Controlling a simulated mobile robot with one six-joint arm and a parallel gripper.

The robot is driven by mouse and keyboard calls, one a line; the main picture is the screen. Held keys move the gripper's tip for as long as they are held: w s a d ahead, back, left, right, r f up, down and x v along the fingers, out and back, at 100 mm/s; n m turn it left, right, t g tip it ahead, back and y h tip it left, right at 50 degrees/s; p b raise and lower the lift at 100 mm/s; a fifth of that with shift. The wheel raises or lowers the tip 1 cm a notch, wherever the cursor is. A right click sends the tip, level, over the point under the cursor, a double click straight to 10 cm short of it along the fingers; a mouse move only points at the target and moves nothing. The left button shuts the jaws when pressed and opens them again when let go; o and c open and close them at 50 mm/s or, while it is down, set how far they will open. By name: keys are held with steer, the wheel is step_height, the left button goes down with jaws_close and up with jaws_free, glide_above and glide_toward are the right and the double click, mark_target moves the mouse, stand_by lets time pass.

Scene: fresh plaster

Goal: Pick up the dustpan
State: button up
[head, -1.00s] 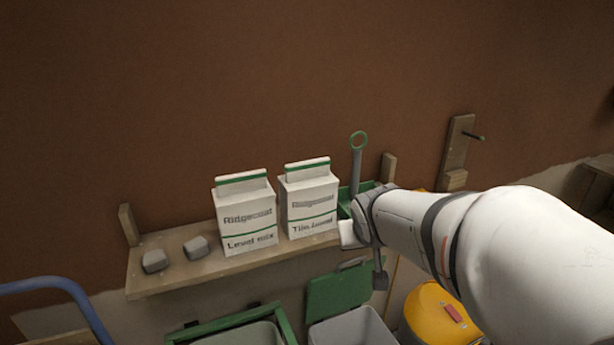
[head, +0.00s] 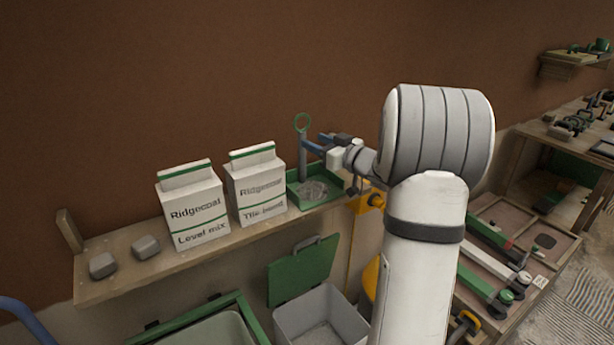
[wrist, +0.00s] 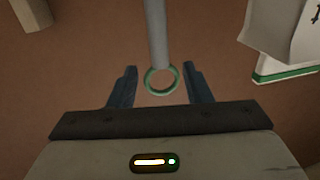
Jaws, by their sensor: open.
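The dustpan (head: 321,190) stands on the wooden shelf, with a green pan holding grey debris and an upright grey handle topped by a green ring. My gripper (head: 312,141) is at the upper part of the handle, its blue fingers pointing left in the head view. In the wrist view, the grey handle (wrist: 157,35) and its green ring (wrist: 161,80) lie between the two open fingers (wrist: 160,84), with a gap on each side. I cannot tell from the wrist view how deep the ring sits between the fingers. The pan is out of the wrist view.
Two Ridgecoat cartons (head: 255,185) (head: 192,205) stand left of the dustpan on the shelf (head: 180,263). Two grey stones (head: 146,247) lie further left. Bins (head: 320,315) stand below. A workbench with tools (head: 570,130) is at the right.

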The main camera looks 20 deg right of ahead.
mark_target(305, 137)
steer(key=p+x, duration=0.1)
steer(key=x, duration=0.5)
steer(key=shift+w+f, duration=0.1)
steer(key=shift+w, duration=0.05)
steer(key=shift+c, duration=0.4)
jaws_close()
